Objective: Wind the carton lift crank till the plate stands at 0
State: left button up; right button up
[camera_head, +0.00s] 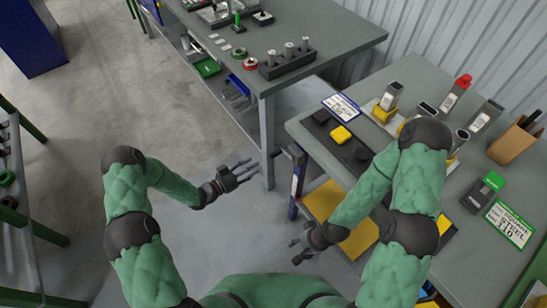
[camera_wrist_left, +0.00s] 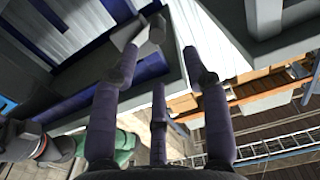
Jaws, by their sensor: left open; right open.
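A dark blue upright with a pale strip (camera_head: 295,185) stands by the near corner of the right table, with a dark part at its top; it looks like the carton lift, but I cannot make out the crank, plate or scale marks. My left gripper (camera_head: 243,174) is open and empty, to the left of this upright and apart from it. In the left wrist view its spread fingers (camera_wrist_left: 160,75) show, with a grey bar and knob (camera_wrist_left: 143,32) beyond the left fingertip; contact is unclear. My right gripper (camera_head: 302,250) is open, low beside the yellow shelf.
A second grey table (camera_head: 335,38) with tools stands behind. Grey floor (camera_head: 185,120) is clear at left; a rack stands at the left edge.

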aim_at(274, 152)
pick_arm(q)
jog(key=b+x, duration=0.2)
jog(key=x, duration=0.8)
jog(key=shift+d+r+b, duration=0.15)
jog(key=shift+d+b, duration=0.15)
jog(key=shift+d, duration=0.05)
jog(key=shift+w, duration=0.1)
grip_shut()
